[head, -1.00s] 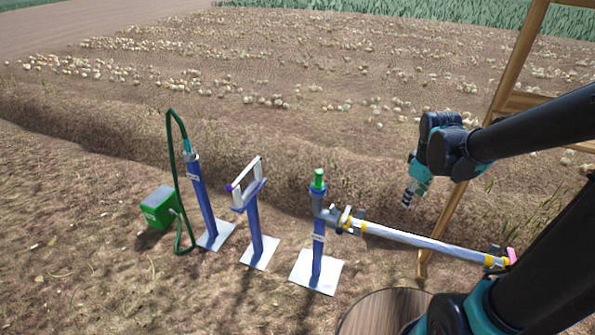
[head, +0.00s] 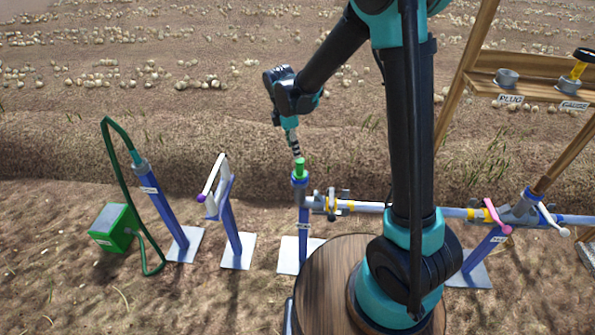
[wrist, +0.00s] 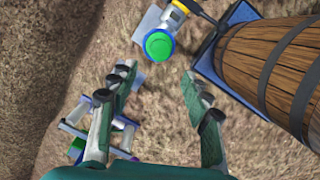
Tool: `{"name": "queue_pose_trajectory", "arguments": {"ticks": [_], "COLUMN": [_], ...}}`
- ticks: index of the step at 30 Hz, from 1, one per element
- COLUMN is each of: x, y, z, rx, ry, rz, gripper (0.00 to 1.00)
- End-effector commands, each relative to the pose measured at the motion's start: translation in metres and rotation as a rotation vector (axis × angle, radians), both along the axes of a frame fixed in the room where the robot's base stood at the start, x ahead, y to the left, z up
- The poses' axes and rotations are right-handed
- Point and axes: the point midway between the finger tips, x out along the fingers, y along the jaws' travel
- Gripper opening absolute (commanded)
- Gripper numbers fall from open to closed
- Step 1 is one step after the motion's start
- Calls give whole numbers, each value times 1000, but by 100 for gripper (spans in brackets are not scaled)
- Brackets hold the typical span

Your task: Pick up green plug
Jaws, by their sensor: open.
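The green plug (head: 300,166) sits upright in the grey fitting on top of a blue post in the head view. In the wrist view the green plug (wrist: 159,45) shows from above as a round green cap, a little beyond the fingertips and roughly centred between them. My gripper (head: 298,150) points down just above the plug in the head view. In the wrist view my gripper (wrist: 160,80) has its two fingers spread wide apart with nothing between them. I cannot tell the exact height gap between the fingertips and the plug.
A pipe (head: 370,207) runs right from the plug's fitting. A post with a white-framed holder (head: 216,180) and a green box with hose (head: 112,228) stand left. A wooden barrel (wrist: 270,62) is close right in the wrist view. A wooden shelf labelled PLUG (head: 540,90) stands right.

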Motion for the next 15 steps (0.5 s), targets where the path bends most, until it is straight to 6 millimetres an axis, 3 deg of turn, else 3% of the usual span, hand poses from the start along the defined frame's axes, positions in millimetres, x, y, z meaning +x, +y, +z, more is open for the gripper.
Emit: {"name": "queue_pose_trajectory", "arguments": {"ticks": [7,15], "x": [3,4], "y": [-7,-10], "z": [-47,-69], "rx": [0,0], "ry": [0,0], "rz": [-3,-3], "gripper": [48,48]}}
